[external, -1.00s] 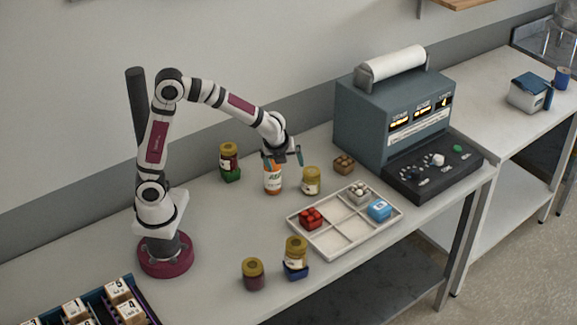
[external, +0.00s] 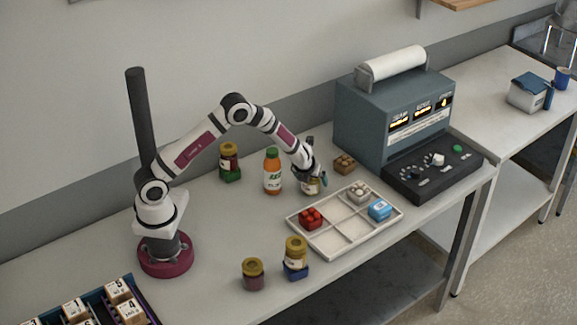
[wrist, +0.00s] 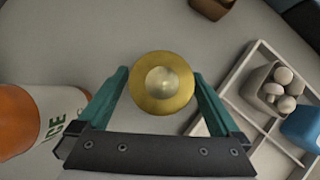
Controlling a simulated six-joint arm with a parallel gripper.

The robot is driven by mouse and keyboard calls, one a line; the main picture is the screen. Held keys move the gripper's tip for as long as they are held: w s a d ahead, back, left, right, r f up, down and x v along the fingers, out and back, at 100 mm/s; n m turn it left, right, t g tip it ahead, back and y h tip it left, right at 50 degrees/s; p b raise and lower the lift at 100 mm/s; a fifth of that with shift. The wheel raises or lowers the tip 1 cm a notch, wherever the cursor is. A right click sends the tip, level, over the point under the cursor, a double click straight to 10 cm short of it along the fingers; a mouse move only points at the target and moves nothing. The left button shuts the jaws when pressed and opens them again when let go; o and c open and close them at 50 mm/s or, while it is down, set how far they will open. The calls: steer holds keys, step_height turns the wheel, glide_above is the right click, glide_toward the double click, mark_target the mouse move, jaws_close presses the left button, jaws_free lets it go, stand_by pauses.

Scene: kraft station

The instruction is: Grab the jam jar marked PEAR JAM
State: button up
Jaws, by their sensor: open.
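Several jam jars with gold lids stand on the table, and their labels are too small to read. One jar (external: 310,187) stands right of the orange bottle (external: 272,171), partly hidden by my gripper (external: 316,176). In the wrist view its gold lid (wrist: 162,83) lies between the two teal fingers of my open gripper (wrist: 161,76). I cannot tell whether the fingers touch it. Another jar (external: 229,160) stands at the back left with a green base. Two more are at the front: a jar (external: 296,254) with a blue base and a dark jar (external: 253,274).
The orange bottle also shows close left of my gripper in the wrist view (wrist: 38,120). A divided white tray (external: 326,239) with small punnets lies in front right. A brown punnet (external: 344,163) and a grey machine (external: 390,115) stand behind right.

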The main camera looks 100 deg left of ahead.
jaws_close()
stand_by(0.5)
